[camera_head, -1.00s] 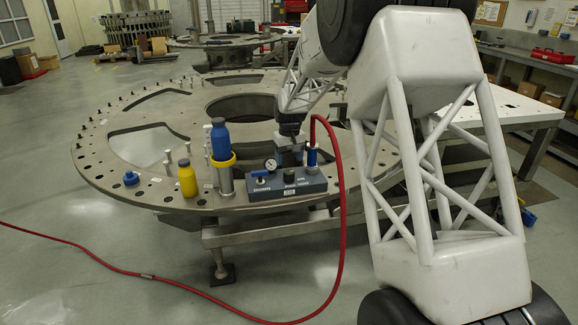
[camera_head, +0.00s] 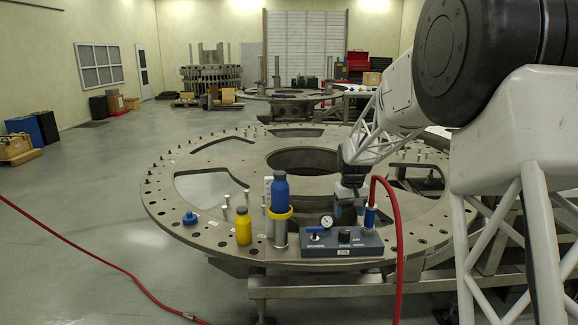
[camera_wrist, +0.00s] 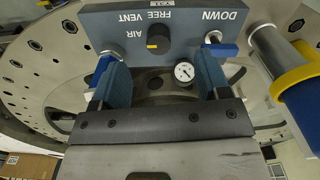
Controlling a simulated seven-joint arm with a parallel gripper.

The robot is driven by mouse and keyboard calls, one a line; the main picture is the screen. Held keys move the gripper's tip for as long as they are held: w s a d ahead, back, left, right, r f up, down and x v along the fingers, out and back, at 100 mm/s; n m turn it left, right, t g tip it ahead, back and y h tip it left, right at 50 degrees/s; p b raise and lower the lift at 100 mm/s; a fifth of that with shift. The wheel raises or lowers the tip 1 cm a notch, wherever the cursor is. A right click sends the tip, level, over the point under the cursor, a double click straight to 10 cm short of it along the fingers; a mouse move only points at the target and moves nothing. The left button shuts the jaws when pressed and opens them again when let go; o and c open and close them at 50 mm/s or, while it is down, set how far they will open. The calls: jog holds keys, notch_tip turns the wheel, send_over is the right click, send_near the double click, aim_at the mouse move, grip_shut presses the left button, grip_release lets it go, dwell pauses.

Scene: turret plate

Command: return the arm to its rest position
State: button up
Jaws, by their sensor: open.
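My gripper (camera_head: 347,208) is just behind the grey-blue control box (camera_head: 318,246), above the turret plate (camera_head: 215,236). In the wrist view its two blue jaws (camera_wrist: 158,70) stand wide apart with nothing between them. Beyond them the box shows upside down, with a black knob (camera_wrist: 158,42) with a yellow mark and a blue lever (camera_wrist: 222,50) by the word DOWN. A pressure gauge (camera_wrist: 184,72) shows near the right jaw. My arm reaches in from the right of the head view, bent. Whether the jaws touch the box is unclear.
A blue bottle (camera_head: 280,192) stands in a steel holder with a yellow ring (camera_head: 280,214). A yellow bottle (camera_head: 243,228) and a blue cap (camera_head: 190,219) are left of it. A red hose (camera_head: 397,235) rises from the box's right end. Open floor lies left.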

jog(key=s+a+r, duration=0.1)
jog(key=s+r, duration=0.3)
jog(key=s, duration=0.5)
jog(key=s+r+m+t, duration=0.1)
jog(key=s+r, duration=0.2)
jog(key=s, duration=0.5)
jog(key=s+a+r, duration=0.1)
jog(key=s+r, duration=0.3)
jog(key=s, duration=0.5)
jog(key=s+f, duration=0.1)
jog(key=s, duration=1.1)
jog(key=s+f+m+t, duration=0.1)
jog(key=s+f, duration=0.1)
jog(key=s, duration=1)
jog(key=shift+s+a+f, duration=0.25)
jog(key=shift+a, duration=0.05)
